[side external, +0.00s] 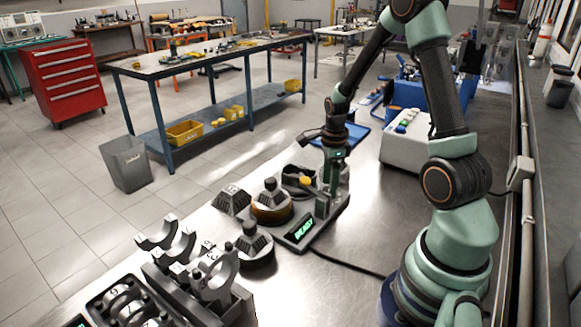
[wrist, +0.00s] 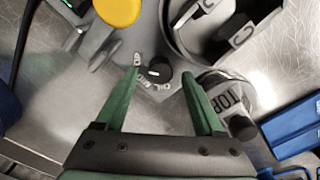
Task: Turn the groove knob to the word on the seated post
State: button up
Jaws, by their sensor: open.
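The groove knob (wrist: 156,72) is small, round and black with a white mark on top. It sits on a grey panel with lettering around it, including what looks like "OIL RING". My gripper (wrist: 162,76) is open, with its two green fingers on either side of the knob; contact cannot be told. A grey post (wrist: 230,94) bearing the word "TOP" stands to the right in the wrist view; whether it is fully seated is unclear. In the side view my gripper (side external: 332,182) is down at the fixture (side external: 296,233), and the knob is hidden there.
A yellow button (wrist: 118,10) is beside the panel. A round grey holder (wrist: 200,50) with lettered parts is near the knob. A blue tray (wrist: 298,125) lies at right. The side view shows a lit green display (side external: 304,229) and a grey rack (side external: 205,290) of engine parts.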

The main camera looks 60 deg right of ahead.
jog(key=shift+f, duration=0.7)
jog(key=shift+c, duration=0.3)
grip_shut()
jog(key=shift+n, duration=0.3)
jog(key=n, duration=0.5)
jog(key=shift+n, duration=0.3)
jog(key=n, duration=0.6)
jog(key=shift+d, duration=0.1)
